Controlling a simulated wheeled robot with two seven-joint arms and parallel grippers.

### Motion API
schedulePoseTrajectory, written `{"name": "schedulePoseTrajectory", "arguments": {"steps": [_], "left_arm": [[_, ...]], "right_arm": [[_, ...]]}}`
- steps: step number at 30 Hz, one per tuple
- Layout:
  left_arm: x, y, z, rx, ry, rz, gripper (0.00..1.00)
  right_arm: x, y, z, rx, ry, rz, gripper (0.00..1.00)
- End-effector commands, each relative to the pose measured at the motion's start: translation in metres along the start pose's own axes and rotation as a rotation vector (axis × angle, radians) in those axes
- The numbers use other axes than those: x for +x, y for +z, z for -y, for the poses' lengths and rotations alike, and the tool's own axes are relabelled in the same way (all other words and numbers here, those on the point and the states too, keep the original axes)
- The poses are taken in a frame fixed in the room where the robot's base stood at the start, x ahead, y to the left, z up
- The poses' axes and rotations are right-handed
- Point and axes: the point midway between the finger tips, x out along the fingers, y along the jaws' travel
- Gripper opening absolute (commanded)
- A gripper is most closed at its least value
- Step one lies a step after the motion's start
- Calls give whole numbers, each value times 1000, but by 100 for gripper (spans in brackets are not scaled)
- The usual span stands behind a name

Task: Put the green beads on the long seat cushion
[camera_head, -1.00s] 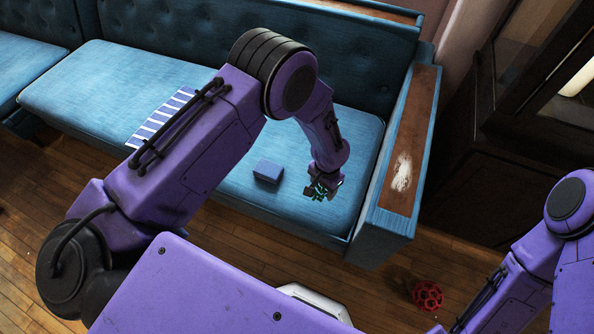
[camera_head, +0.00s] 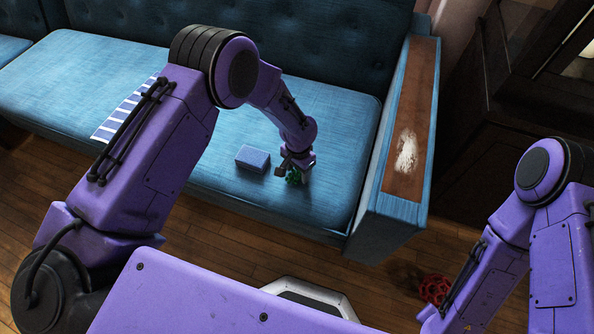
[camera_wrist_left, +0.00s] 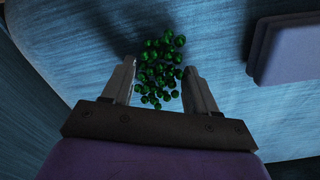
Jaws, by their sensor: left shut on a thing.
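The green beads (camera_head: 293,177) are a clump of small dark green balls, at my left gripper (camera_head: 296,163) over the front right part of the long blue seat cushion (camera_head: 330,130). In the left wrist view the beads (camera_wrist_left: 160,70) lie between the fingers of my left gripper (camera_wrist_left: 160,75) and spread past their tips. The gripper is shut on them, low over the cushion (camera_wrist_left: 215,60); I cannot tell whether the beads touch it. My right arm shows at the lower right, but its gripper is out of view.
A blue block (camera_head: 252,159) sits on the cushion just left of the beads. A striped cloth (camera_head: 118,118) lies farther left, partly behind my arm. The wooden-topped armrest (camera_head: 412,120) rises at the right. A red openwork ball (camera_head: 434,288) is on the floor.

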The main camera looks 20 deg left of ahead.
Motion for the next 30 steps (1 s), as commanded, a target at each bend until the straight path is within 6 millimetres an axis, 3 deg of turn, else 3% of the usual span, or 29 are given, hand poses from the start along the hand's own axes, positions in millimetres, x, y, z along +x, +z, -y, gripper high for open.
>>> {"name": "schedulePoseTrajectory", "arguments": {"steps": [3,4,6,14,17,27,30], "left_arm": [[5,0,0,0,0,1,27],[4,0,0,0,0,0,68],[3,0,0,0,0,1,84],[2,0,0,-1,0,0,84],[-8,-1,0,-1,-1,-1,84],[-92,-1,0,-1,-1,-2,84],[-108,0,0,-1,-1,-1,84]], "right_arm": [[2,1,0,0,0,0,43],[2,1,0,0,0,0,43],[1,0,0,0,0,0,43],[1,0,0,0,0,0,43],[-3,-1,0,0,0,0,43],[-20,-8,-2,0,0,0,43],[-23,-10,-2,0,0,0,43]]}}
